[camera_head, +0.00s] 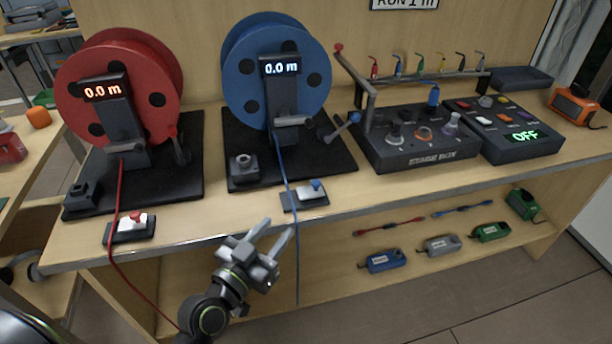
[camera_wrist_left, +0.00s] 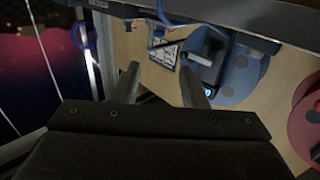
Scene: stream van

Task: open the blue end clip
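The blue end clip (camera_head: 311,193) is a pale block with a blue knob on a dark plate, at the bench's front edge below the blue reel (camera_head: 277,88). Whether its jaw is open or closed is too small to tell. The blue cable (camera_head: 284,180) runs down from the reel, passes at the clip's left and hangs over the edge. My left gripper (camera_head: 277,228) is in front of the edge, below and left of the clip, apart from it. Its fingers are spread and empty, which also shows in the left wrist view (camera_wrist_left: 162,86). My right gripper is not visible.
The red reel (camera_head: 120,85) and its red end clip (camera_head: 131,228) are at the left; a red cable (camera_head: 118,215) hangs down. The stage box (camera_head: 430,153) and a button panel (camera_head: 515,145) stand right. A lower shelf (camera_head: 405,270) holds several small boxes.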

